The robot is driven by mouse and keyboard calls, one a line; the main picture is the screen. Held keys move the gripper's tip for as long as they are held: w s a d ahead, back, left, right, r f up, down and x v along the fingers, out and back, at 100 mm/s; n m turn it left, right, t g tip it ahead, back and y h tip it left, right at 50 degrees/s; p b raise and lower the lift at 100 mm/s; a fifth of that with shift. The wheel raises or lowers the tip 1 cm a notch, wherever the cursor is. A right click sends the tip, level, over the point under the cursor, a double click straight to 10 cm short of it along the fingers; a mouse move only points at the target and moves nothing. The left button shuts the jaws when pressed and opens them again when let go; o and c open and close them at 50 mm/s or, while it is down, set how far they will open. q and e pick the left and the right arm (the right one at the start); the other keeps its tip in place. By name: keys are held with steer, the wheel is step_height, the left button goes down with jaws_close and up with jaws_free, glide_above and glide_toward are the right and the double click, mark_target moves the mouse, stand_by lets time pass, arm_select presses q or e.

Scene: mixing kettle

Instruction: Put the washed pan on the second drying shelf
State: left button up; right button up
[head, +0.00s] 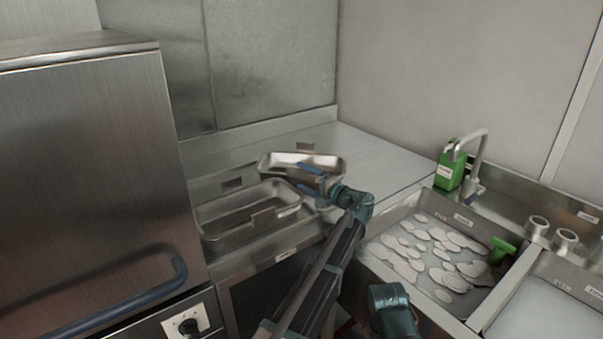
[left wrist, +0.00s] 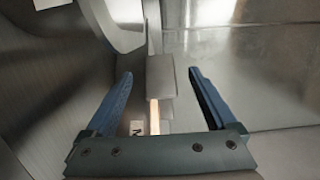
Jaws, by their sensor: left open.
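Two shallow steel pans with upright end tabs stand on the steel counter: a nearer pan (head: 215,231) and a farther pan (head: 282,159). I cannot tell which is the washed one. My left gripper (head: 309,180) is at the near side of the farther pan, its blue fingers partly over the pan. In the left wrist view the open fingers (left wrist: 160,70) stand on either side of a flat metal tab (left wrist: 161,95), with a gap on both sides. Contact is not visible. No drying shelf can be made out. My right gripper is not in view.
A large steel machine (head: 95,170) with a blue handle stands at the left. At the right is a sink (head: 400,215) with foamy water, a green bottle (head: 450,172), a faucet (head: 480,150) and a green brush (head: 502,248). The counter behind the pans (head: 375,155) is clear.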

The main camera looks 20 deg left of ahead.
mark_target(295, 173)
arm_select(q)
steer(key=x, duration=0.3)
steer(key=shift+w+a, duration=0.2)
jaws_close()
stand_by(0.3)
